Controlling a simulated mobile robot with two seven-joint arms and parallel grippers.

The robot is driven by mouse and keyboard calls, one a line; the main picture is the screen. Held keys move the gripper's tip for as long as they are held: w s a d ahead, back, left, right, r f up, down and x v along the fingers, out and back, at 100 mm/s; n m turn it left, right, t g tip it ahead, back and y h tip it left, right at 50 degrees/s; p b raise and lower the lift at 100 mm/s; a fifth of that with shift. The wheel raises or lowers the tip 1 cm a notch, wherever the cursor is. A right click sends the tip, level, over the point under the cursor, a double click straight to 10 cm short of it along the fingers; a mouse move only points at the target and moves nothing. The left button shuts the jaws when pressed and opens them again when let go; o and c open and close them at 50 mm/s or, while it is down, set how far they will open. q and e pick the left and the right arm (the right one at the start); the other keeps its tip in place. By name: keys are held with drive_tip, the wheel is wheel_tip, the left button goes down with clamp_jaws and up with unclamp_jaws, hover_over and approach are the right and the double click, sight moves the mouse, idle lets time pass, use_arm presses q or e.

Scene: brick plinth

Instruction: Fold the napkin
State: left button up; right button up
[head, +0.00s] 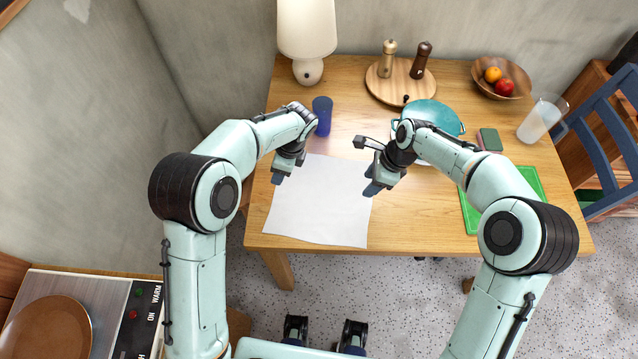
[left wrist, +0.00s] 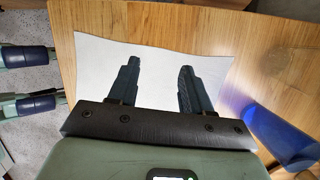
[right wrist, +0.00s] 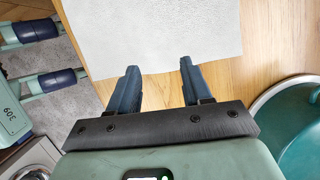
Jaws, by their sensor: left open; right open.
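A white napkin (head: 318,208) lies flat and unfolded at the left front of the wooden table. My left gripper (head: 278,178) is over the napkin's far left corner area. In the left wrist view the open fingers (left wrist: 158,75) show with the napkin (left wrist: 155,60) behind them and nothing between them. My right gripper (head: 371,190) is by the napkin's right edge. In the right wrist view its open fingers (right wrist: 160,80) are empty, their tips by an edge of the napkin (right wrist: 150,35). The right gripper hides part of that edge in the head view.
A blue cup (head: 322,112) stands close behind my left gripper. A teal pot (head: 433,113) is partly behind my right arm. A green board (head: 530,184), a sponge (head: 490,139) and a jug (head: 540,120) are at the right. A lamp (head: 307,35) and a round board (head: 385,92) with two mills stand behind.

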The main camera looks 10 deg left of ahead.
sight(280, 190)
use_arm(q)
wheel_tip(280, 190, down, 7)
drive_tip(key=shift+s+f, duration=0.15)
drive_tip(key=shift+f, duration=0.05)
use_arm(e)
wheel_tip(280, 190, down, 7)
drive_tip(key=shift+s+f, duration=0.15)
drive_tip(key=shift+f, duration=0.05)
use_arm(q)
drive_tip(key=shift+f, duration=0.15)
use_arm(e)
drive_tip(key=shift+f, duration=0.15)
use_arm(q)
clamp_jaws()
use_arm(e)
drive_tip(key=shift+d, duration=0.1)
clamp_jaws()
use_arm(q)
drive_tip(key=shift+s, duration=0.1)
